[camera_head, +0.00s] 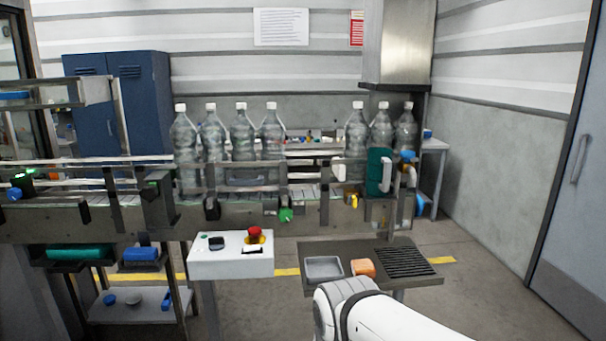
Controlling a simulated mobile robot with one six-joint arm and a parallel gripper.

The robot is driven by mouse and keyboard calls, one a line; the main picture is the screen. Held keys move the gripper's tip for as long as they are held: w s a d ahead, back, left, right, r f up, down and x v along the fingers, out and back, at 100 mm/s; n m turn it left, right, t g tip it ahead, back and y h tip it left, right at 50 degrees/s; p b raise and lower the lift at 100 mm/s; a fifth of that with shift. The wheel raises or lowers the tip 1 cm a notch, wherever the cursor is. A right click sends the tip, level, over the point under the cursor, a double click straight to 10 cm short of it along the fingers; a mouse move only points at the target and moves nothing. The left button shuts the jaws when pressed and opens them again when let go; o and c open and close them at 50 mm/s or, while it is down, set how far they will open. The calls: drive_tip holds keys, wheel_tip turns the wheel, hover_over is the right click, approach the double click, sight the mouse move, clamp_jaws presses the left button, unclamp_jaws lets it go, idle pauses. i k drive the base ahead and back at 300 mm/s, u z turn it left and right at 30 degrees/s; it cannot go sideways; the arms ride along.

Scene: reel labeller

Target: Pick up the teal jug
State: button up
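A teal jug (375,168) with a pale handle on its right side stands upright at the right end of the conveyor, in front of the clear bottles there. Its base is partly hidden by rails and fittings, so I cannot tell what it rests on. My white arm reaches in from the bottom right, well below and apart from the jug. My gripper does not show.
Clear bottles with white caps (241,140) stand along the conveyor (120,216). A white control box with a red button (229,266) stands in front. Floor at right is clear.

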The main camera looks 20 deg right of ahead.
sight(379, 162)
drive_tip(key=u, duration=2.65)
drive_tip(key=k, duration=2.1)
drive_tip(key=z, duration=1.75)
drive_tip(key=i, duration=1)
drive_tip(key=z, duration=0.1)
